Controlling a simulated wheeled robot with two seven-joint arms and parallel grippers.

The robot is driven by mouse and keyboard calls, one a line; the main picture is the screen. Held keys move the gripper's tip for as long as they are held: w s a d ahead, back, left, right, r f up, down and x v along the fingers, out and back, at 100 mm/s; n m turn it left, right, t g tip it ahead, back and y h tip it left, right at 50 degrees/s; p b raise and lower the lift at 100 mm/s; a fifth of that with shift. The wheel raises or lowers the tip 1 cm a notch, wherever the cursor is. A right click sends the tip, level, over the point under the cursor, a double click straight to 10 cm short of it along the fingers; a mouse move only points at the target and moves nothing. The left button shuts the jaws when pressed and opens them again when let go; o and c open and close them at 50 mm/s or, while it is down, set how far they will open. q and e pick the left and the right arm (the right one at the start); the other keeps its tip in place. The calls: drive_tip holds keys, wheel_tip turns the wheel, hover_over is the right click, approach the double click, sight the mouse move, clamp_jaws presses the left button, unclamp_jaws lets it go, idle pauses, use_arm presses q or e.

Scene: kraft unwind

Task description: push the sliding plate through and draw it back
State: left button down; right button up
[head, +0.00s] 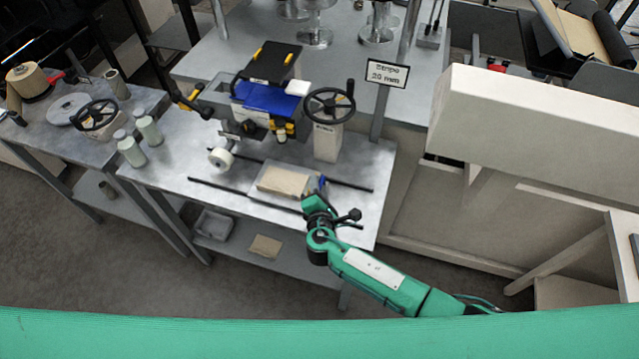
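The sliding plate (311,183) is a light grey plate with a brown kraft piece (284,181) on it. It lies between two dark rails (232,192) on the front part of the metal table, below the press. A small blue part (322,182) shows at the plate's right end. My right gripper (319,196) is at that right end, close to the blue part. Whether it touches the plate, and how its fingers stand, is too small and covered to tell. My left gripper is not in view.
The press (268,97) with a blue top stands behind the plate, with a black handwheel (329,103) on a post. A white roll (221,159) is left of the plate. A sign (387,73) stands behind right. A grey tray (213,224) is on the lower shelf.

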drive_tip(key=shift+w, duration=0.45)
clamp_jaws()
